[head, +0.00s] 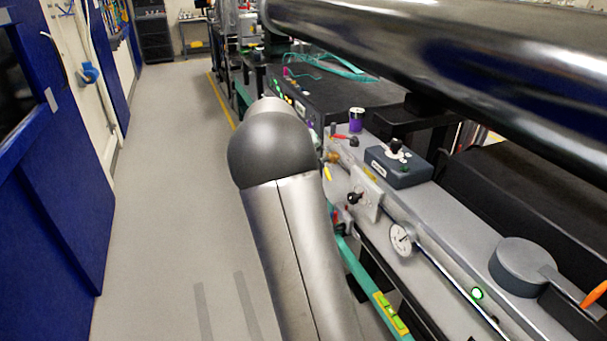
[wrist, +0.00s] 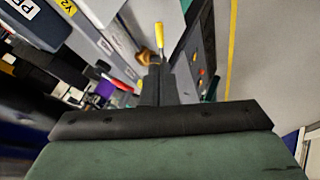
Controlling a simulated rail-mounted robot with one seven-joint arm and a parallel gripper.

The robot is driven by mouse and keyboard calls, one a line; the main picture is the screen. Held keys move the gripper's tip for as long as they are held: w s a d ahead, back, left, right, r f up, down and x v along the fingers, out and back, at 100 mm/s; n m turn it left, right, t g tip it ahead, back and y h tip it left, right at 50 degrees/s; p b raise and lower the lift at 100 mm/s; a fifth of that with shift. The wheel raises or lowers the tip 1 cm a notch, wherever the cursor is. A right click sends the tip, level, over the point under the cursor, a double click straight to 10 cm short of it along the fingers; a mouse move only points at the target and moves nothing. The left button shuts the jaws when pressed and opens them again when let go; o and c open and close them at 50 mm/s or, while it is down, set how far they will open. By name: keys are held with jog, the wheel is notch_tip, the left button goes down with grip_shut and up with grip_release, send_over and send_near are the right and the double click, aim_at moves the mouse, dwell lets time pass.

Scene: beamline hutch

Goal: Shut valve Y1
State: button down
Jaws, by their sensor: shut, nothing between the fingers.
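In the wrist view, a yellow valve handle (wrist: 160,37) stands beyond my fingertips, by a brass fitting (wrist: 146,58). The handle also shows in the head view (head: 327,173), with the brass fitting (head: 333,157) beside it, just right of my arm. No tag reading Y1 is legible, so I cannot tell which valve is Y1. My gripper (wrist: 168,72) is shut and empty, its fingertips just short of the brass fitting in the picture. Whether they touch it I cannot tell. In the head view my arm hides the gripper.
A red handle (wrist: 122,85) is left of the fingers. A large metal pipe (head: 450,50) crosses above. The floor (head: 170,200) at left is clear.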

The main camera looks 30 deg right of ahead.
aim_at(327, 175)
jog(key=shift+d, duration=0.1)
jog(key=p+x, duration=0.1)
jog(key=x, duration=1.3)
jog(key=shift+f, duration=0.1)
